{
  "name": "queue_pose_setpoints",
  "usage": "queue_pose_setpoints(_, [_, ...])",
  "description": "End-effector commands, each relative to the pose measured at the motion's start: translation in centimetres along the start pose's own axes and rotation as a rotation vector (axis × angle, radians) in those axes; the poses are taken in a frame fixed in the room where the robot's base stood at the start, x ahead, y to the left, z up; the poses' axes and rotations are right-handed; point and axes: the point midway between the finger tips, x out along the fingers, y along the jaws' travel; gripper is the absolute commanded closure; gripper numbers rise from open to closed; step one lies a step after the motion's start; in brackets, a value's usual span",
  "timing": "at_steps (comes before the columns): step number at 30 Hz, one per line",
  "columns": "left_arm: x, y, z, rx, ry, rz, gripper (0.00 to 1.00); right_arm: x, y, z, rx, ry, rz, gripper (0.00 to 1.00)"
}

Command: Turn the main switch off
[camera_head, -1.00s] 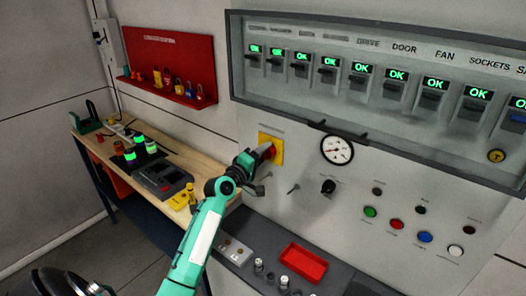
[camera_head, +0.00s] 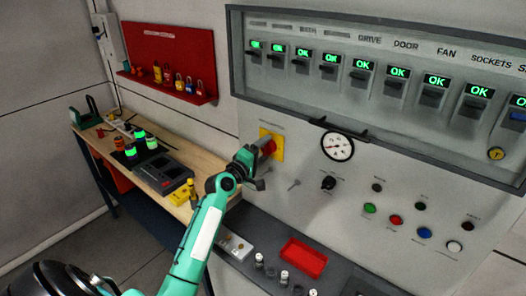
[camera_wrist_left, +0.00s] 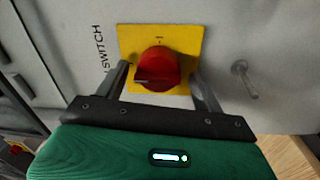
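The main switch is a red rotary knob (camera_wrist_left: 157,68) on a yellow plate (camera_wrist_left: 187,42). Lettering reading "SWITCH" runs beside it in the left wrist view. In that view the knob's grip bar lies roughly crosswise. In the head view the yellow plate (camera_head: 278,148) is on the grey panel, with the red knob (camera_head: 268,146) partly hidden by my gripper. My left gripper (camera_head: 257,162) is right in front of the knob. In the left wrist view its fingers (camera_wrist_left: 160,76) are spread, one on each side of the knob, with visible gaps. My right gripper is not in view.
A pressure gauge (camera_head: 338,146) and a black knob (camera_head: 328,183) are right of the switch. A small metal lever (camera_wrist_left: 244,79) sticks out of the panel nearby. A wooden bench (camera_head: 205,168) stands at left. A red tray (camera_head: 303,258) lies on the ledge below.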

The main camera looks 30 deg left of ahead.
Motion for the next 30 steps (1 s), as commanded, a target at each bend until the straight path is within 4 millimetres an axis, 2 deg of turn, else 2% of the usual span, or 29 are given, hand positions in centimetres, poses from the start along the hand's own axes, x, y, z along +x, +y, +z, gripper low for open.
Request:
queue_pose_setpoints(5, [-0.1, 0.0, 0.0, 0.001, 0.0, 0.001, 0.31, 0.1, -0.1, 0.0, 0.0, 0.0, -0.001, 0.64])
queue_pose_setpoints(10, [-1.6, -0.2, 0.1, 0.003, 0.0, 0.001, 0.31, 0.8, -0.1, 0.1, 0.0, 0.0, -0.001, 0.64])
queue_pose_setpoints(24, [-11.2, -0.4, 0.0, 0.003, 0.0, -0.001, 0.31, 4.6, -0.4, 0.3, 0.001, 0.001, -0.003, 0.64])
queue_pose_setpoints(30, [-13.3, -0.2, -0.1, 0.002, 0.001, 0.0, 0.31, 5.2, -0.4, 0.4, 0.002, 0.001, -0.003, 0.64])
